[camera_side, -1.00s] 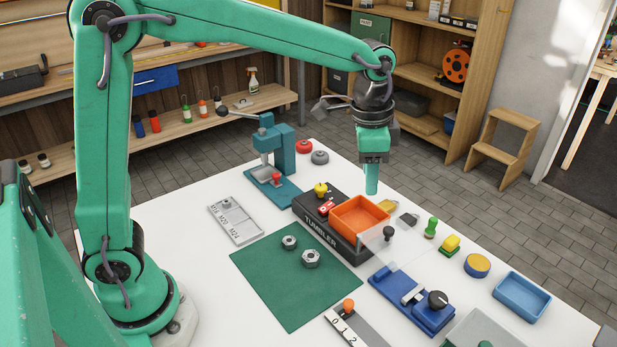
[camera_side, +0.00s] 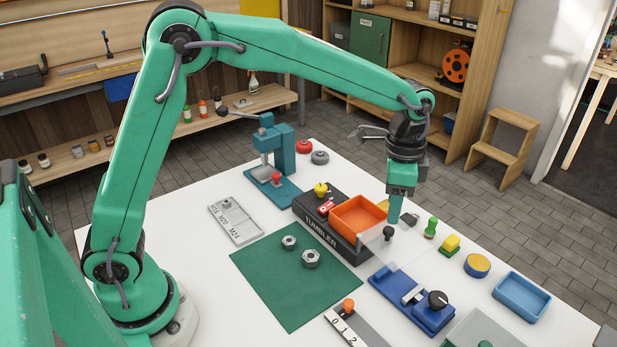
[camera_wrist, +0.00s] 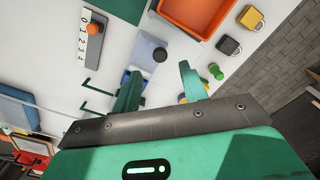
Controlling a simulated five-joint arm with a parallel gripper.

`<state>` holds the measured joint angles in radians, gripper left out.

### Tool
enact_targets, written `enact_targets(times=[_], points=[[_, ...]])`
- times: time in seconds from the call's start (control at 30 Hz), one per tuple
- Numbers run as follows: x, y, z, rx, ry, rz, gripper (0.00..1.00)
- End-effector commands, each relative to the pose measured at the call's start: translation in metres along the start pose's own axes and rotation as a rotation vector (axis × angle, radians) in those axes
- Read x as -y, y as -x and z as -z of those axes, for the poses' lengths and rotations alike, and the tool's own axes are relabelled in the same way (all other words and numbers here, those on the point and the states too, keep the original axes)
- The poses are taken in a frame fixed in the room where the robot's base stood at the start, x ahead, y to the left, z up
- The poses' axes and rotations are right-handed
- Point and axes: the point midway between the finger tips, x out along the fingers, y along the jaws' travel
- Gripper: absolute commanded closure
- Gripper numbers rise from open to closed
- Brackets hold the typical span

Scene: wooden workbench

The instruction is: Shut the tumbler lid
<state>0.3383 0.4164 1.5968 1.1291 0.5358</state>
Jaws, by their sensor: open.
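The tumbler (camera_side: 310,228) is a black box with a lettered front and an open orange bin (camera_side: 358,213) in it; the bin also shows in the wrist view (camera_wrist: 200,12). Its clear lid (camera_side: 402,250) is swung open and lies out flat to the right of the bin. A dark round knob (camera_side: 388,233) stands on the lid, and it also shows in the wrist view (camera_wrist: 160,55). My gripper (camera_side: 394,220) is just above and behind the knob. In the wrist view its fingers (camera_wrist: 158,82) are apart with nothing between them, and the knob lies just beyond them.
A yellow knob (camera_side: 320,189) and a red switch (camera_side: 326,207) sit on the tumbler's left end. To the right are a green peg (camera_side: 431,228) and padlocks (camera_side: 409,219). A blue fixture (camera_side: 412,300) is in front of the lid. A green mat (camera_side: 285,285) with two nuts lies left.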

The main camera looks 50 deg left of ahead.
Motion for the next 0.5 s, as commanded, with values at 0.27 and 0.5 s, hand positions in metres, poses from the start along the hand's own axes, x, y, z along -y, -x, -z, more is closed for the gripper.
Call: enact_targets(times=[0.27,0.5], points=[[0.000,-0.035,-0.001,0.002,0.001,-0.001,0.57],[0.000,-0.054,0.000,0.000,0.001,0.000,0.57]])
